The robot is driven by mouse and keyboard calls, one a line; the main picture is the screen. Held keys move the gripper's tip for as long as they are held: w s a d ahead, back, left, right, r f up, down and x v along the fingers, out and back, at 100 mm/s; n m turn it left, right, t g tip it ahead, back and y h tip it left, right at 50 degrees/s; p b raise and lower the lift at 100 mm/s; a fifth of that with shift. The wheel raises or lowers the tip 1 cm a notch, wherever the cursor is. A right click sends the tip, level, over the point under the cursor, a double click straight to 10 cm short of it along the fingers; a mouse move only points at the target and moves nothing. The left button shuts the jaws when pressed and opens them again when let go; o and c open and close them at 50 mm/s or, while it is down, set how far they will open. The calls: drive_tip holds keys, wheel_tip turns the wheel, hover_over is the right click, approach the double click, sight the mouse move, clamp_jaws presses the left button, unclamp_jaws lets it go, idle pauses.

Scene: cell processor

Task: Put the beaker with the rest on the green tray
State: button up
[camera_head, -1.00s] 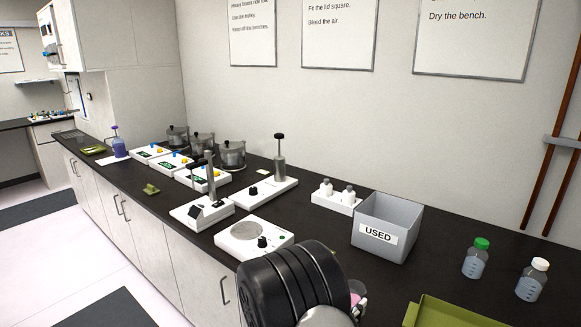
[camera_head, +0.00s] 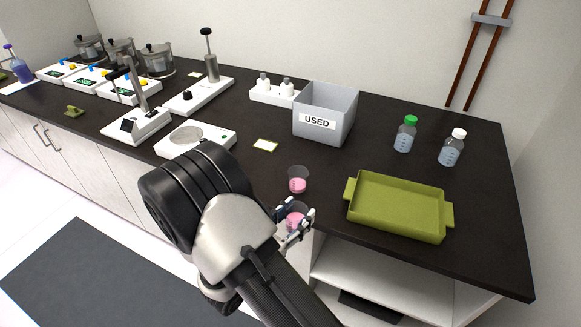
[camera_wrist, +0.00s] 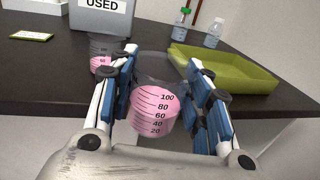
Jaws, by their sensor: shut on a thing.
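My gripper (camera_head: 294,221) is shut on a clear beaker (camera_wrist: 155,110) with pink liquid and a graduated scale. The held beaker (camera_head: 295,216) is at the bench's front edge, partly hidden by the fingers in the head view. A second beaker (camera_head: 298,180) with pink liquid stands on the bench just behind it. It also shows in the wrist view (camera_wrist: 102,62), partly behind the left finger. The green tray (camera_head: 400,208) lies to the right of my gripper, near the front edge, and looks empty. It also shows in the wrist view (camera_wrist: 232,72).
A grey bin marked USED (camera_head: 322,122) stands behind the beakers. A green-capped bottle (camera_head: 404,136) and a white-capped bottle (camera_head: 451,150) stand behind the tray. A white plate device (camera_head: 195,140) and a small card (camera_head: 265,145) lie to the left.

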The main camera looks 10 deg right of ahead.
drive_tip(key=shift+w+d+r+n+t+y, duration=0.1)
drive_tip(key=shift+d+n+t+y, duration=0.15)
drive_tip(key=shift+n+t, duration=0.25)
drive_tip(key=shift+w+d+r+n+t+y, duration=0.1)
drive_tip(key=shift+n+t+y, duration=0.3)
drive_tip(key=shift+t, duration=0.1)
drive_tip(key=shift+n+t+y, duration=0.5)
drive_tip(key=shift+y, duration=0.05)
drive_tip(key=shift+s+a+f+n+t+y, duration=0.1)
drive_tip(key=shift+n+t+y, duration=0.3)
drive_tip(key=shift+y, duration=0.2)
drive_tip(key=shift+a+n+t+y, duration=0.1)
drive_tip(key=shift+n+t+y, duration=0.25)
drive_tip(key=shift+y, duration=0.25)
drive_tip(key=shift+s+a+f+n+y, duration=0.15)
drive_tip(key=shift+n+y, duration=0.1)
drive_tip(key=shift+y, duration=0.25)
